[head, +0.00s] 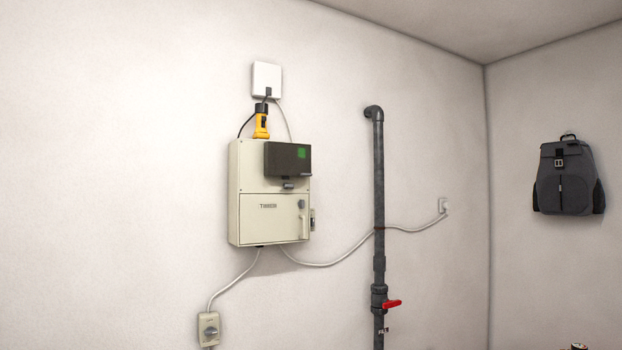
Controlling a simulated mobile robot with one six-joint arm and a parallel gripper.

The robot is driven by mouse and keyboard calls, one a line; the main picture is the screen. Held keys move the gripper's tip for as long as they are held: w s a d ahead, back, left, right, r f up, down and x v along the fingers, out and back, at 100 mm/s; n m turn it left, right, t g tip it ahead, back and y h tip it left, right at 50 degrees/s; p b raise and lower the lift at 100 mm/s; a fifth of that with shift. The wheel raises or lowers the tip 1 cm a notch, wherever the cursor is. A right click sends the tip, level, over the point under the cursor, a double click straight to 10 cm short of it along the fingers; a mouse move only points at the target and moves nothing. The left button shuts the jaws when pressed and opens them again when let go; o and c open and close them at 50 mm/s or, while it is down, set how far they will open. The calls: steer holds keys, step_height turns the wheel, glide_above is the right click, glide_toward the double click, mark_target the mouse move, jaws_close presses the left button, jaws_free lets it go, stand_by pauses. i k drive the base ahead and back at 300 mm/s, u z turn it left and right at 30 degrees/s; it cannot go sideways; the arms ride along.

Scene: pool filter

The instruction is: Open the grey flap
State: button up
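A dark grey flap (287,159) with a green patch at its upper right sits on the upper right front of a beige timer box (247,171) on the wall. The flap looks closed, standing out from the box front, with a small latch or tab (288,185) just below it. What is behind the flap is hidden. The lower door (266,220) of the box is shut, with a light handle at its right side. My gripper is not in view.
A yellow flashlight (261,125) stands on the box, below a white wall box (267,79). A dark vertical pipe (379,190) with a red valve handle (392,303) runs to the right. Cables hang below, one to a small switch box (208,328). A grey backpack (566,178) hangs far right.

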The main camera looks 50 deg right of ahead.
mark_target(285, 159)
steer(key=i, duration=0.9)
steer(key=u, duration=0.05)
